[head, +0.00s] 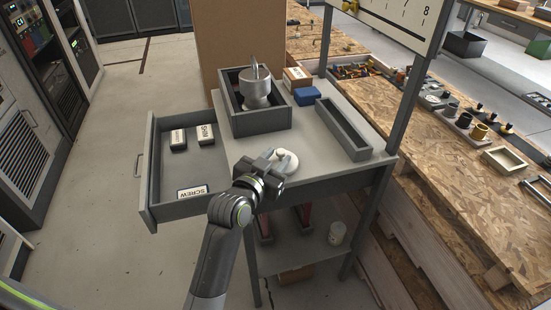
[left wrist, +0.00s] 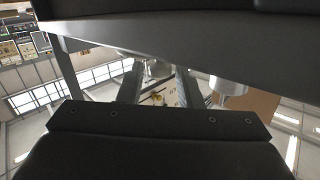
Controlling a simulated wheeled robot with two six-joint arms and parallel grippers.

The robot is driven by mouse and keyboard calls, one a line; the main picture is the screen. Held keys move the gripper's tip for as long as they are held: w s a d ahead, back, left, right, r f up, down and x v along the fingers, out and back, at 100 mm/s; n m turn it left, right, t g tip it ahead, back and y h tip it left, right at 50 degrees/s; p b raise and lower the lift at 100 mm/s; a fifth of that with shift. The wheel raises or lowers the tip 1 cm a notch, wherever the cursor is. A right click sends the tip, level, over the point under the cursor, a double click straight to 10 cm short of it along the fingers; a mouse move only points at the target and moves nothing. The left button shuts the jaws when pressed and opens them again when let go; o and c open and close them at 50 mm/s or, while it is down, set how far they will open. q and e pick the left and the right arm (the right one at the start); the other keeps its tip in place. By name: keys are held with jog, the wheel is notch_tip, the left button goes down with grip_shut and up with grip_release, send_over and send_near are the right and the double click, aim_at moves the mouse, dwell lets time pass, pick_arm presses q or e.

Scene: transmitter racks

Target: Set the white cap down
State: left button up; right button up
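The white cap (head: 287,163), round with a small knob, shows at the front left of the grey cabinet top (head: 330,150) in the head view. My left gripper (head: 272,161) is right at its left side, and the fingers overlap part of it. Whether they grip it, and whether the cap touches the top, I cannot tell. In the left wrist view my left gripper's fingers (left wrist: 159,85) stand apart, with background showing between them; a dark band hides their tips. My right gripper is not in view.
The drawer (head: 150,185) stands open at the left with several labelled blocks inside. A dark tray (head: 262,122) with a metal vessel (head: 257,88) stands behind the cap. A blue block (head: 306,96) and an empty long grey tray (head: 343,130) lie to the right. The top between them is bare.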

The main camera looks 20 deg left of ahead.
pick_arm(q)
jog(key=shift+o, duration=1)
